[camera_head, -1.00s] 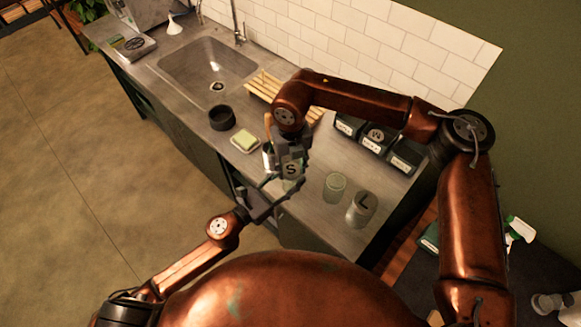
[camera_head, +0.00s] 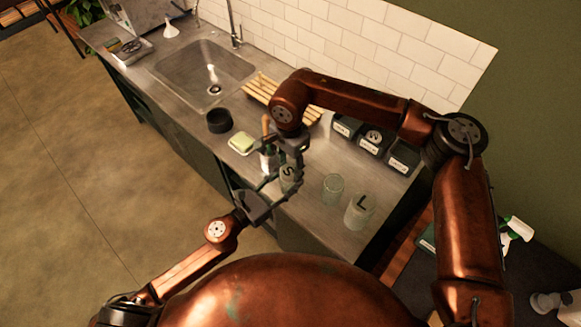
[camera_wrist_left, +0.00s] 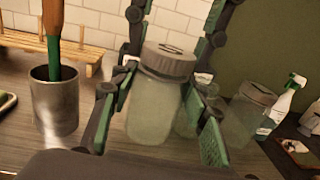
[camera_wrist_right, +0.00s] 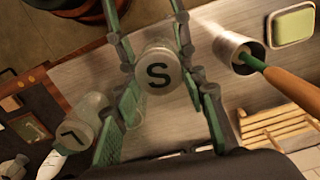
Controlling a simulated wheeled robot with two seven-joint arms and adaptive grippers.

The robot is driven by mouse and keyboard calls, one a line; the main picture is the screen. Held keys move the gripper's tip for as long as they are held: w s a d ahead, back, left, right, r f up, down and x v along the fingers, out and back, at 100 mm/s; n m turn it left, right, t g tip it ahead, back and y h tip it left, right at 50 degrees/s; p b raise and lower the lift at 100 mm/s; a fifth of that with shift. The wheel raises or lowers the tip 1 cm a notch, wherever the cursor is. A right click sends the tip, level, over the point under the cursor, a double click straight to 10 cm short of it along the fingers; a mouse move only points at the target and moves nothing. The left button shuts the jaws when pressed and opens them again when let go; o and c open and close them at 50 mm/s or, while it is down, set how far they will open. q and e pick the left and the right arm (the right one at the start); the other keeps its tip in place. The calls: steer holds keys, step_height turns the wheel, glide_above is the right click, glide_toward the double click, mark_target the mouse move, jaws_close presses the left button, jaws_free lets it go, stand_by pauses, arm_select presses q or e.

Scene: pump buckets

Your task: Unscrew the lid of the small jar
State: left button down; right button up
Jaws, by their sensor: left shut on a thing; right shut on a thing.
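The small jar (camera_wrist_left: 152,110) stands upright on the counter, a frosted jar with a grey lid (camera_wrist_left: 168,58) marked S. The lid faces up in the right wrist view (camera_wrist_right: 158,73) and also shows in the head view (camera_head: 289,172). My left gripper (camera_wrist_left: 158,108) is shut around the jar's body, one finger on each side. My right gripper (camera_wrist_right: 160,85) comes from above and is shut on the lid, its fingers at the lid's sides. The lid sits on the jar's mouth with no visible gap. The lid's thread is hidden.
A metal cup (camera_wrist_left: 55,105) with a wooden-handled brush stands close beside the jar. A glass (camera_head: 333,188) and the large L jar (camera_head: 360,212) stand on the other side. A soap dish (camera_head: 242,143), black bowl (camera_head: 219,121), wooden rack (camera_head: 262,88) and sink (camera_head: 205,70) lie beyond.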

steer(key=n, duration=0.6)
steer(key=shift+w+a, duration=0.1)
steer(key=shift+w, duration=0.05)
steer(key=n, duration=0.4)
steer(key=shift+a, duration=0.1)
steer(key=shift+r, duration=0.25)
steer(key=shift+r, duration=0.85)
steer(key=shift+r, duration=0.1)
